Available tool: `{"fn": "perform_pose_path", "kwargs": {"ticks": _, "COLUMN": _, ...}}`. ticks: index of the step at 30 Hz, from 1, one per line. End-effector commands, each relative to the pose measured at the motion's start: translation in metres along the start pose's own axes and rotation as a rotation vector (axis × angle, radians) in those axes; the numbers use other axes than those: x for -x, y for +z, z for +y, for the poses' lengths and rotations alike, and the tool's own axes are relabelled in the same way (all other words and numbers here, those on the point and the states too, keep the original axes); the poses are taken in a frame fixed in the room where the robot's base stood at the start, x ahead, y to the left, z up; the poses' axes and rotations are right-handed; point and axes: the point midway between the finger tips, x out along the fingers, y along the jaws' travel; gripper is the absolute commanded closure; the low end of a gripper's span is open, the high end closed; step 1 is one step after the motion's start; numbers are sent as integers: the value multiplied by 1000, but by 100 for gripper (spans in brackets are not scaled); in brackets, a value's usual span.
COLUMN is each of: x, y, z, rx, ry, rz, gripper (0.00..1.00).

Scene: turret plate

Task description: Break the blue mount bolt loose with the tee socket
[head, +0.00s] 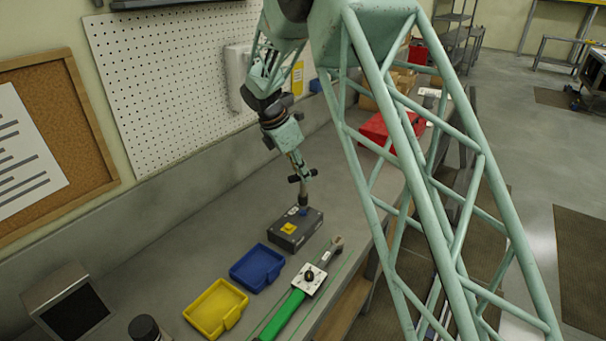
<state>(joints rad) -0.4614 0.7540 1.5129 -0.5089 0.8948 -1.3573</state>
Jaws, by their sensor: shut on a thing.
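My gripper (298,167) points down over the bench and is shut on the tee socket (303,193), near its dark cross handle. The tee socket stands about upright, its lower end at the top of a dark grey block (285,241). A small blue spot, which looks like the blue mount bolt (303,211), shows at the foot of the socket. The socket appears to be on or right at the bolt; how fully it is seated is too small to tell. A yellow patch (289,228) lies on the block's top, nearer the front.
A blue tray (257,268) and a yellow tray (215,309) sit left of the block. A green-handled wrench-like tool (284,316) lies along the bench's front edge. A red case (378,130) stands farther back. A pegboard wall (165,75) runs behind the bench.

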Motion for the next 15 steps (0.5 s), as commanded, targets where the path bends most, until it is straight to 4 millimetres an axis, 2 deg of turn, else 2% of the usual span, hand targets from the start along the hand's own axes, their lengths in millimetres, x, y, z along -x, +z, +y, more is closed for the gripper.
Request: {"fn": "perform_pose_path", "kwargs": {"ticks": 15, "x": -27, "y": -11, "z": 0, "rx": 0, "ry": 1, "rz": 0, "gripper": 100}}
